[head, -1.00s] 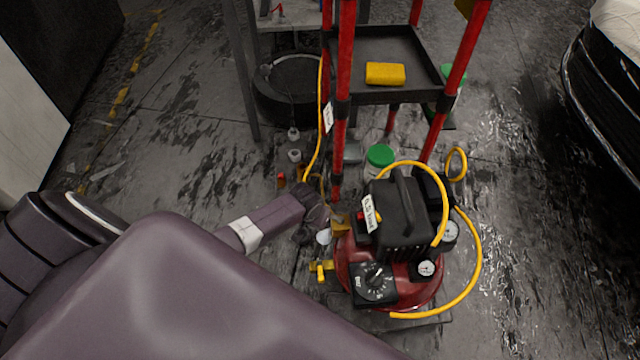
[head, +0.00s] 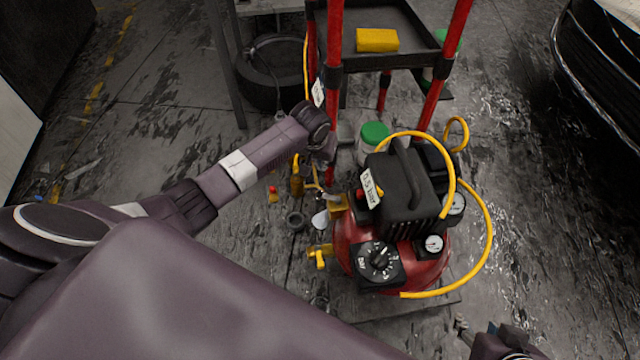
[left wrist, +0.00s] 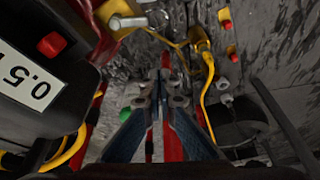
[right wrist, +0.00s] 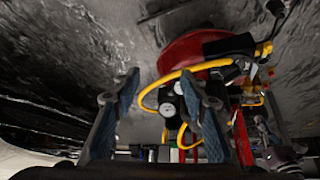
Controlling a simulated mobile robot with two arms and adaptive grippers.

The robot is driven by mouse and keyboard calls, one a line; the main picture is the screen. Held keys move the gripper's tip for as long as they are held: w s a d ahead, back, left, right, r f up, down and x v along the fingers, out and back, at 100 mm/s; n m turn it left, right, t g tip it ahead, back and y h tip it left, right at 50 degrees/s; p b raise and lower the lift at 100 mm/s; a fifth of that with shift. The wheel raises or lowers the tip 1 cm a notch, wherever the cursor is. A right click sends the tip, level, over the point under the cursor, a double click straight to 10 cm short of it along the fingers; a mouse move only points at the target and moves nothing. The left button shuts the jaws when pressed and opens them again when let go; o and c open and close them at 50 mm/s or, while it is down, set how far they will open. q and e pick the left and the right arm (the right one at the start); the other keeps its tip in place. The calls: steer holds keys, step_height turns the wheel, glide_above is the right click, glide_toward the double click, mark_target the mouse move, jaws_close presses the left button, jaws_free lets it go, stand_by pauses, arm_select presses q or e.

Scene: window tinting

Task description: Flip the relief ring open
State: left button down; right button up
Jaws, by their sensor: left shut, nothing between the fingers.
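The red-tanked compressor (head: 345,250) stands on the floor with a black top and a "0.5 bar" label. A brass fitting (head: 338,204) sticks out of its left side. In the left wrist view a silver cylindrical part (left wrist: 128,22) sits by this fitting; I cannot clearly make out a separate ring on it. My left gripper (left wrist: 160,82) is shut and empty, a little apart from the silver part. My right gripper (right wrist: 160,85) is open and empty, to the compressor's front right.
A yellow hose (head: 488,240) loops around the compressor's right side. A red-posted cart (head: 335,95) with a yellow sponge (head: 377,40) stands behind, beside a green-lidded jar (head: 374,134). A tyre (head: 275,75) lies back left.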

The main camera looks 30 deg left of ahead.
mark_target(326, 196)
arm_select(q)
steer(key=b+x, duration=0.4)
steer(key=x, duration=0.4)
steer(key=shift+s+d, duration=0.2)
steer(key=shift+s, duration=0.8)
steer(key=shift+s+d, duration=0.15)
steer(key=shift+s, duration=0.85)
arm_select(e)
steer(key=w+a+r+t+y, duration=0.1)
steer(key=w+a+r+t, duration=0.2)
steer(key=r, duration=0.6)
steer(key=w+a+r+t+y, duration=0.2)
steer(key=w+a+r+t, duration=0.1)
steer(key=w+r+t, duration=0.5)
steer(key=shift+w+r+n, duration=0.3)
steer(key=shift+w+r, duration=0.2)
steer(key=shift+w, duration=0.65)
